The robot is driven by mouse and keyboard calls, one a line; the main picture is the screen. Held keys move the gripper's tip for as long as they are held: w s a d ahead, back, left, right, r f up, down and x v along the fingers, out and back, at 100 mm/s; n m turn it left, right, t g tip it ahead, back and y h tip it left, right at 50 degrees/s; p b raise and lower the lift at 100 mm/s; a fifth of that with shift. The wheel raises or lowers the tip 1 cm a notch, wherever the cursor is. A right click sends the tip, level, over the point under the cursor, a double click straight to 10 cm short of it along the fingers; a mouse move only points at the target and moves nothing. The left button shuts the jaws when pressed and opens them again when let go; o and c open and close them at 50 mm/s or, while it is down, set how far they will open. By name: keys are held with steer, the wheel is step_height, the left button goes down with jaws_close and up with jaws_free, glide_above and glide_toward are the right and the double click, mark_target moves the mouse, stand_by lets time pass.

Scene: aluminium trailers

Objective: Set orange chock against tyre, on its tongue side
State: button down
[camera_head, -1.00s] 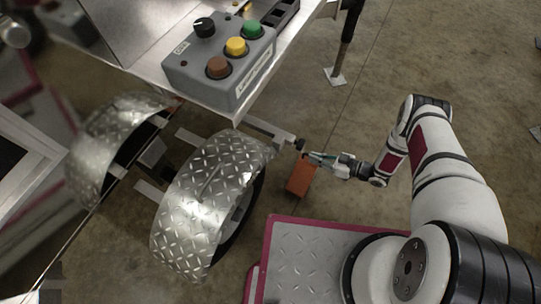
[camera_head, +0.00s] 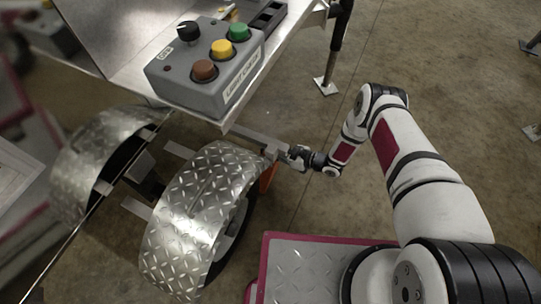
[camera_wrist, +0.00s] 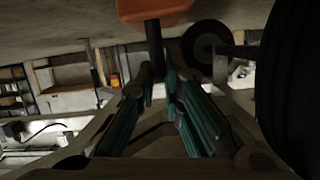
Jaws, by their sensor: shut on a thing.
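The orange chock (camera_head: 267,178) shows as a thin strip at the front end of the tyre (camera_head: 237,228), partly hidden behind the diamond-plate fender (camera_head: 195,215). I cannot tell whether chock and tyre touch. My gripper (camera_head: 283,158) is beside the fender's upper right end. In the wrist view my gripper (camera_wrist: 160,88) is shut on the dark stem of the chock (camera_wrist: 155,10), whose orange body is at the top edge. The tyre (camera_wrist: 295,85) fills the right side of that view as a dark curve.
A grey control box (camera_head: 205,65) with coloured buttons sits on the trailer bed above the fender. A metal bar (camera_head: 255,138) runs close to my gripper. A support leg (camera_head: 335,55) stands behind. The concrete floor to the right is mostly clear.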

steer(key=shift+w+a, duration=0.25)
steer(key=shift+a, duration=0.5)
steer(key=shift+d+f+b, duration=0.1)
steer(key=shift+f+b, duration=1.2)
steer(key=shift+f, duration=0.4)
steer(key=c, duration=1.7)
jaws_free()
steer(key=shift+d, duration=0.1)
steer(key=p+v, duration=0.4)
steer(key=v, duration=0.8)
